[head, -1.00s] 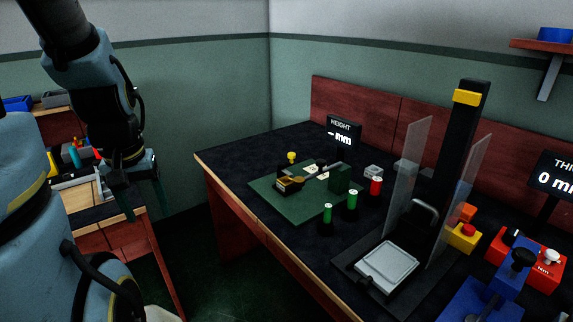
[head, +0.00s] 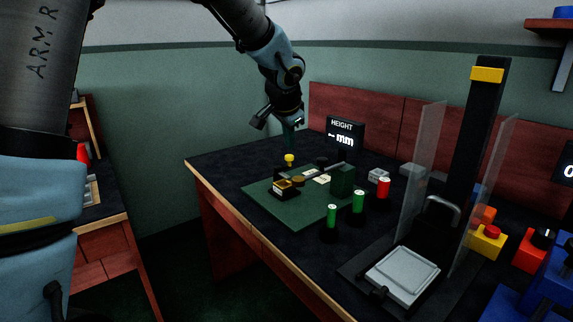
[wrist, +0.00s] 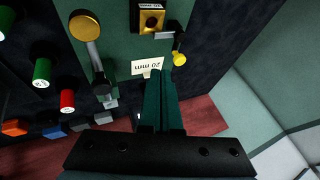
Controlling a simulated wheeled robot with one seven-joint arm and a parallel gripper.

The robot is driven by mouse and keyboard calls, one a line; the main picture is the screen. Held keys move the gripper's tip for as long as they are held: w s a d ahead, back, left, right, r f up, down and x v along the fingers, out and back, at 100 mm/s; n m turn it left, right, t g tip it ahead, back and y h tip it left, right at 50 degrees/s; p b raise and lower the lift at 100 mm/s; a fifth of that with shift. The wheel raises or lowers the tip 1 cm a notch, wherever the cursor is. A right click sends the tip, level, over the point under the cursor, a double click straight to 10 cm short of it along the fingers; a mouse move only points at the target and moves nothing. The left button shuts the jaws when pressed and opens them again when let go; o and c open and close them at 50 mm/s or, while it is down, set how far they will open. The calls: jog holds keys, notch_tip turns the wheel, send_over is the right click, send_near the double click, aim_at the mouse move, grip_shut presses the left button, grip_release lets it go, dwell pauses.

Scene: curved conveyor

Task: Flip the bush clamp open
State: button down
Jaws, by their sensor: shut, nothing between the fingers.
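On a green mat (head: 303,212) stands a small dark fixture with a brass square block (head: 284,187). In the wrist view the block (wrist: 151,8) has a dark round centre. My gripper (head: 289,150) is over the mat's far side, fingers pointing down. In the wrist view its teal fingers (wrist: 154,78) are together and empty, close to the knob.
Green cylinders (head: 358,202), a red one (head: 383,188) and a clear-walled height gauge (head: 405,268) stand to the right. The table's left edge is clear.

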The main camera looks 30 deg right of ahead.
jog(key=shift+s+d+r+m+h, duration=0.15)
jog(key=shift+d+m+h, duration=0.15)
jog(key=shift+d, duration=0.85)
jog(key=p, duration=0.1)
send_near(289, 166)
jog(key=shift+w+d+f, duration=0.6)
jog(key=shift+d+f, duration=0.95)
